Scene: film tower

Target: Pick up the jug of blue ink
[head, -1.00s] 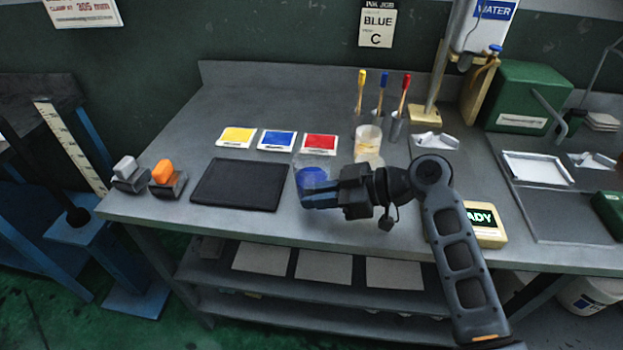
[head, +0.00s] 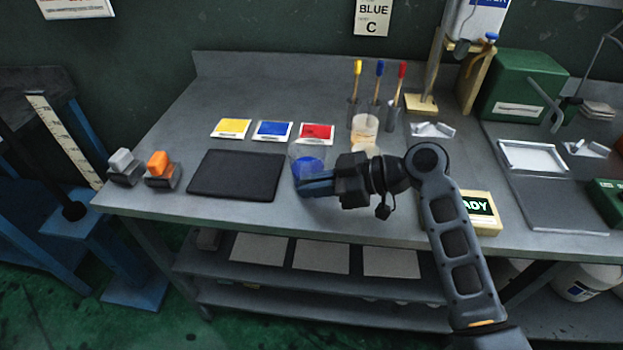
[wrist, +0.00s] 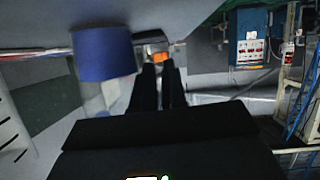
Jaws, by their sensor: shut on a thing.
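The jug of blue ink (head: 308,165) is a clear vessel with blue ink low inside. It appears upright at the bench's front middle, right of the dark mat. My gripper (head: 312,187) reaches in from the right, low on the jug's near side, and is shut on it. In the wrist view, the blue ink (wrist: 103,53) fills the upper left beside my two dark fingers (wrist: 158,80), which are close together. The part between the fingers is hidden. I cannot tell whether the jug's base touches the bench.
A dark mat (head: 237,176) lies to the left, with orange (head: 158,165) and grey (head: 121,163) handled blocks beyond. Yellow (head: 231,128), blue (head: 273,131) and red (head: 316,133) cards lie behind. A clear cup (head: 364,130) stands close behind right, before upright brushes (head: 380,85).

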